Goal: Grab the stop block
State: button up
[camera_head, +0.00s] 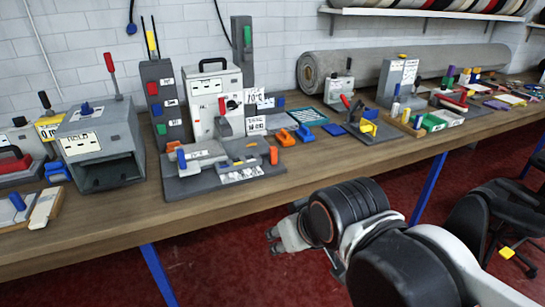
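I cannot tell for sure which piece is the stop block; no label naming it is readable. Small loose blocks lie at the middle of the workbench, among them an orange block (286,138) and a blue block (305,133) just right of a grey clamp fixture (225,165). My gripper (272,241) is in front of the bench's front edge, lower in the picture than these blocks and apart from them. It holds nothing that I can see. Its fingers are small and partly turned away, so their opening is unclear.
The wooden workbench (130,225) is crowded with fixtures. A grey box machine (100,145) stands at left, a white machine (213,98) behind the fixture. A rolled grey rug (385,65) lies at the back. A black chair (490,220) stands at right. The bench's front strip is mostly bare.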

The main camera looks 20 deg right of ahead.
aim_at(274, 149)
jog(key=j+z, duration=0.15)
jog(key=z, duration=0.3)
jog(key=j+z, duration=0.15)
jog(key=z, duration=0.3)
jog(key=k+z, duration=0.1)
jog(key=z, duration=0.25)
jog(key=k+l+z, duration=0.1)
jog(key=z, duration=0.25)
jog(key=j, duration=0.25)
jog(key=i+z, duration=0.05)
